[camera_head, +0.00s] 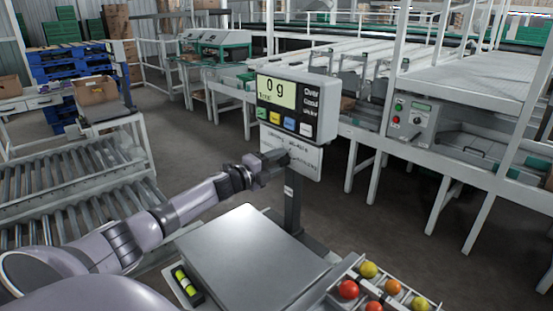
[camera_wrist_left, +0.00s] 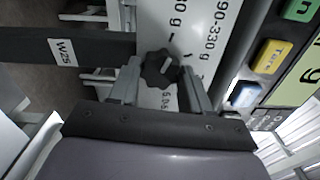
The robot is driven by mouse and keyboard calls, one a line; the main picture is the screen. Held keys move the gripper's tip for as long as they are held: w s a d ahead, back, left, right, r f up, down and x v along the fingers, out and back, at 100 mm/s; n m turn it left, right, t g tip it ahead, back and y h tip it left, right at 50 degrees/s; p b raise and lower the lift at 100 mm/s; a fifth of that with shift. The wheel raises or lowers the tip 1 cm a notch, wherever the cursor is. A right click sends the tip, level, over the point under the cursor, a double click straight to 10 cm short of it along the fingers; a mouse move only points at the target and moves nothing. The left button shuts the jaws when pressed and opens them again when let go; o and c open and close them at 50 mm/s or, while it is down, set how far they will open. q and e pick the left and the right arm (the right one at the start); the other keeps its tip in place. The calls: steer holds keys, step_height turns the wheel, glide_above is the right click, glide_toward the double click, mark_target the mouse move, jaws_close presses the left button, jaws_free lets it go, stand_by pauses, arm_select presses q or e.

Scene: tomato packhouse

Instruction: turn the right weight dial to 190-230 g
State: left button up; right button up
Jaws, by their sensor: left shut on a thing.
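The scale's display box (camera_head: 297,103) reads 0 g, and a white printed plate (camera_head: 310,160) hangs below it. A black lobed dial (camera_wrist_left: 160,69) sits on this plate in the left wrist view, with a pale pointer mark towards the upper right and short printed ticks around it. Range labels are partly readable, one ending in 90-330 g. My left gripper (camera_head: 272,162) reaches the plate from the left. In the left wrist view its fingers (camera_wrist_left: 161,84) are shut on the dial, one on each side. In the head view the gripper hides the dial. My right gripper is not in view.
The bare scale platform (camera_head: 245,255) lies below my left arm. A tray (camera_head: 335,285) of red and yellow tomatoes stands at its right. A dark post (camera_head: 293,200) carries the display; it shows with a W25 label in the wrist view. Roller conveyors (camera_head: 80,200) stand at the left.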

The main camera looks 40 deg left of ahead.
arm_select(q)
steer(key=shift+n, duration=0.7)
steer(key=o, duration=1)
steer(key=shift+o, duration=0.2)
steer(key=shift+s, duration=0.1)
steer(key=s, duration=0.7)
steer(key=shift+a, duration=0.3)
